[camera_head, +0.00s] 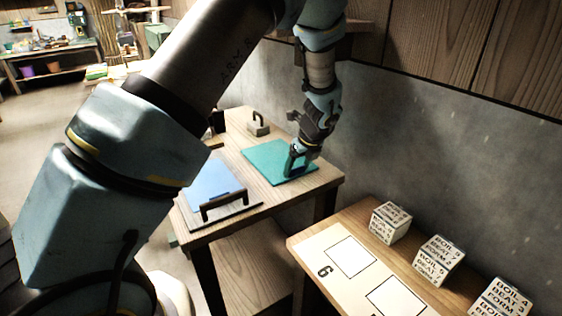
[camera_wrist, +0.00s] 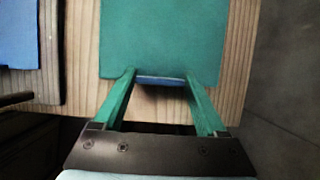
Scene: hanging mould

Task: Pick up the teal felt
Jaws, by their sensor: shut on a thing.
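The teal felt (camera_head: 268,158) is a flat square sheet on the wooden table, and it fills the upper middle of the wrist view (camera_wrist: 165,35). My gripper (camera_head: 297,168) reaches down to its right part in the head view. In the wrist view my gripper (camera_wrist: 160,78) has its two fingertips at the felt's near edge, on either side of a narrow blue strip (camera_wrist: 160,80). It is shut on the felt there, with the fingers well apart. The felt looks flat; whether it is clear of the table I cannot tell.
A blue sheet (camera_head: 213,180) on a board with a dark handle (camera_head: 224,204) lies left of the felt. A small block with a handle (camera_head: 258,127) stands behind. Lettered cubes (camera_head: 391,222) sit on a lower-right bench (camera_head: 310,245). A grey wall (camera_head: 430,140) is close on the right.

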